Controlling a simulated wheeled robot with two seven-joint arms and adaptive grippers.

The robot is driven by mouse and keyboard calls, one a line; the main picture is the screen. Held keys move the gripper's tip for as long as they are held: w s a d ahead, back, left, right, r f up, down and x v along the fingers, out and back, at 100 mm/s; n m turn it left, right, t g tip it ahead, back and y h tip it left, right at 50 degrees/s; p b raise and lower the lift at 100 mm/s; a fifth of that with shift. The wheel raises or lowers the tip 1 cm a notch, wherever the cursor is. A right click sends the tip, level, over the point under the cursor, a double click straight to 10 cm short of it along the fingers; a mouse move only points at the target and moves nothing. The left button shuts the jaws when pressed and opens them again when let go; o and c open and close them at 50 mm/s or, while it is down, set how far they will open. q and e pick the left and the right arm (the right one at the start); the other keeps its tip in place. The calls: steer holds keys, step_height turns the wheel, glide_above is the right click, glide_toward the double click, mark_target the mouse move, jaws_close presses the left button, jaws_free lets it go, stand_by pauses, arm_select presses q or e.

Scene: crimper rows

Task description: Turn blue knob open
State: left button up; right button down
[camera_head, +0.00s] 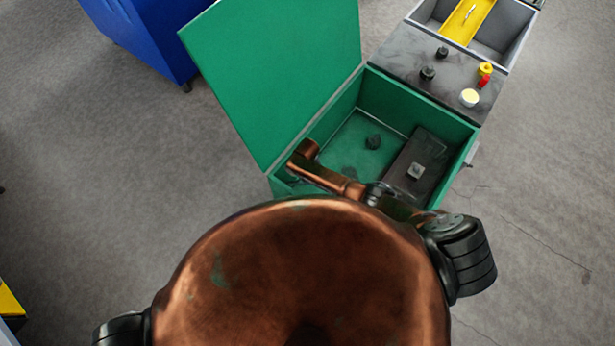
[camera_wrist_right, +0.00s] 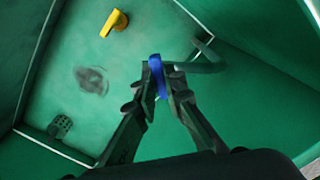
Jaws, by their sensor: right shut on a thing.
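In the right wrist view a blue knob (camera_wrist_right: 157,72) stands between the two fingertips of my right gripper (camera_wrist_right: 160,80). The gripper is shut on it, inside a green-walled box. A thin greenish pipe-like part (camera_wrist_right: 203,60) shows just behind and to the right of the knob. In the head view I see the green box (camera_head: 457,148) with its lid (camera_head: 275,70) standing open. The blue knob and the right fingertips are hidden there. My left gripper is in neither view.
A yellow handle (camera_wrist_right: 114,23) and a dark round fitting (camera_wrist_right: 60,126) are in the box. In the head view, a dark panel (camera_head: 395,55) with small knobs adjoins it at upper right. A blue bin (camera_head: 150,30) stands at upper left. Grey floor is clear at left.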

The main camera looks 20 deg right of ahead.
steer(key=n, duration=0.3)
steer(key=shift+n, duration=0.3)
steer(key=shift+n+p, duration=0.3)
steer(key=shift+n, duration=1.5)
steer(key=c, duration=2)
jaws_free()
step_height(320, 180, up, 12)
steer(key=shift+r, duration=0.1)
